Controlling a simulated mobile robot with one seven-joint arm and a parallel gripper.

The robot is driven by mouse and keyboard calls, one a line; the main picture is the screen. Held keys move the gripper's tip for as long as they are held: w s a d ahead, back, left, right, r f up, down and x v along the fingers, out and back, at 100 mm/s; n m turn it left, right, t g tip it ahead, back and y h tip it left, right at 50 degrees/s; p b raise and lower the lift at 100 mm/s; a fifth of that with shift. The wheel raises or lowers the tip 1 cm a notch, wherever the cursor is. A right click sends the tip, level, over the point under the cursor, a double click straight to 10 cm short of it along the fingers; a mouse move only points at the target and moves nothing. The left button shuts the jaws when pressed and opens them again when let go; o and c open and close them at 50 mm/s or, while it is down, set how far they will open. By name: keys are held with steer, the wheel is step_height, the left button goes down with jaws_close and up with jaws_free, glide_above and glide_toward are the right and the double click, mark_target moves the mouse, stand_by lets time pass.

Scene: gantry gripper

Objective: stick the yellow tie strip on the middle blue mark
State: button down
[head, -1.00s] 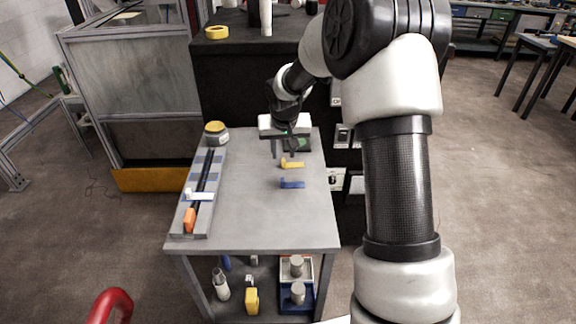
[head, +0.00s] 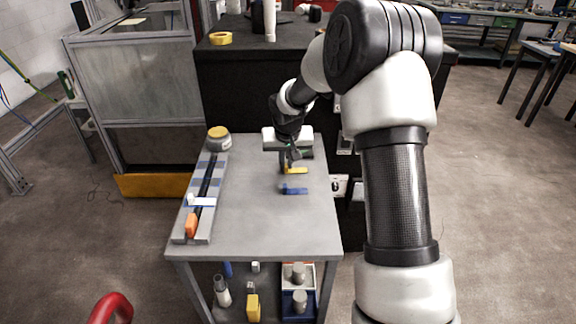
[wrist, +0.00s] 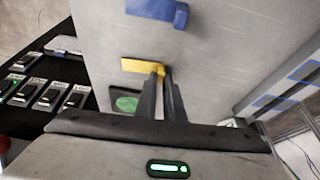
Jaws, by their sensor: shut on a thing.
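The yellow tie strip (head: 297,170) lies at the right of the grey table, low at the tabletop. My gripper (head: 285,169) is shut on its upright end tab. In the wrist view my fingertips (wrist: 161,72) pinch that tab, and the flat part of the yellow strip (wrist: 138,66) sticks out to the left. The grey board (head: 178,236) at the table's left carries a dark cable (head: 207,180) and blue marks. The middle blue mark (head: 194,184) shows beside the cable. A white strip (head: 203,202) lies across the cable at the near mark.
A blue strip (head: 294,190) lies just in front of the yellow one. An orange piece (head: 191,225) sits at the board's near end, and a yellow-topped round container (head: 218,138) stands at its far end. The table's middle (head: 250,200) is clear.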

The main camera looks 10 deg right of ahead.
mark_target(286, 165)
step_height(286, 165, up, 8)
steer(key=shift+p, duration=0.75)
steer(key=s+a+p, duration=0.1)
steer(key=a+p, duration=0.3)
steer(key=a, duration=2.2)
steer(key=shift+s+a+r+m+p, duration=0.3)
steer(key=shift+a+r+m+p, duration=0.05)
steer(key=shift+r+m, duration=0.05)
steer(key=shift+f+b, duration=2.6)
steer(key=shift+f, duration=0.7)
steer(key=shift+f+b, duration=0.3)
steer(key=c, duration=1.8)
jaws_free()
steer(key=shift+o, duration=0.7)
